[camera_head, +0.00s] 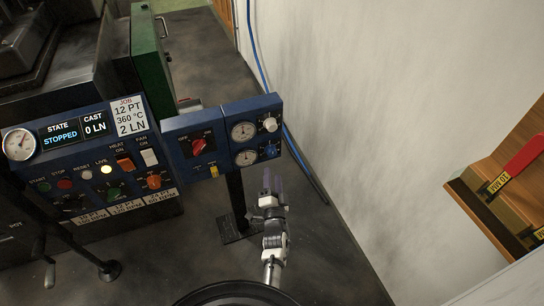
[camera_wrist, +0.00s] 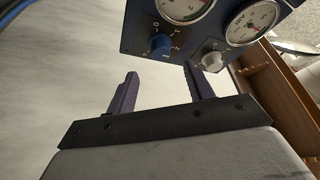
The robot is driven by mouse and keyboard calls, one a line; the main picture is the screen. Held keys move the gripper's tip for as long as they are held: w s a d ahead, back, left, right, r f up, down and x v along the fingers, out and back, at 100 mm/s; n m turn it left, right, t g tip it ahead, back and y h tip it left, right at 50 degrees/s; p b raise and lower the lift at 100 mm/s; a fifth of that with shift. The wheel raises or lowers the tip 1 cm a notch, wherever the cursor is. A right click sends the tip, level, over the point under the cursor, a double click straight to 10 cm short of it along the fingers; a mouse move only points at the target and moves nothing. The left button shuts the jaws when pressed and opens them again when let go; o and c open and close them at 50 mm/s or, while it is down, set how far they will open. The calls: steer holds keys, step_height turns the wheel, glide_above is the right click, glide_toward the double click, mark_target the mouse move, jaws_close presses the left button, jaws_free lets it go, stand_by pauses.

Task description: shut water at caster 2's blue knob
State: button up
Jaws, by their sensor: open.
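The blue knob (camera_head: 272,150) is at the lower right of a blue gauge panel (camera_head: 236,113), beside the lower dial. It also shows near the top of the wrist view (camera_wrist: 159,45), with small white scale marks around it; its exact setting is too small to read. My gripper (camera_head: 272,182) is just below the panel, fingers pointing up at it. In the wrist view the purple fingers (camera_wrist: 161,80) are apart with nothing between them. The blue knob lies beyond the fingertips, roughly between them, not touched. No caster number is readable here.
A white knob (camera_head: 270,124) sits above the blue one and is near the right finger in the wrist view. A red switch (camera_head: 199,145) is on the panel's left half. A blue hose runs along the pale wall at right.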

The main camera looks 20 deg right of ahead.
mark_target(272, 155)
steer(key=x, duration=0.8)
steer(key=shift+w, duration=0.15)
steer(key=c, duration=1)
